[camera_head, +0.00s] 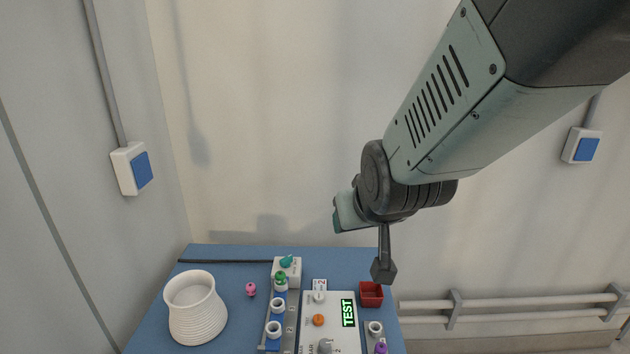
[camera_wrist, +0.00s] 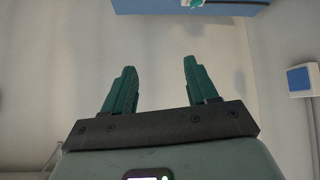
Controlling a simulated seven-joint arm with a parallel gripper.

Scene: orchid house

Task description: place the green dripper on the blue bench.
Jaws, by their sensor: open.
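The green dripper (camera_head: 281,278) has a bright green top over a pale body. It stands at the back end of a narrow blue rack (camera_head: 272,342) in the head view. The blue bench (camera_head: 235,270) lies below; its edge shows at the top of the wrist view (camera_wrist: 235,9). My gripper (camera_wrist: 158,64) is open, with nothing between its two teal fingers. In the head view my arm hangs above and to the right of the dripper, well clear of the bench, and the fingers are not clearly seen there.
A white box (camera_head: 293,272) with a teal piece on top stands behind the dripper. A ribbed white pot (camera_head: 198,312), a pink piece (camera_head: 250,289), a white device with a TEST display (camera_head: 348,312) and a red bin (camera_head: 370,294) are around. Bare bench lies around the pink piece.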

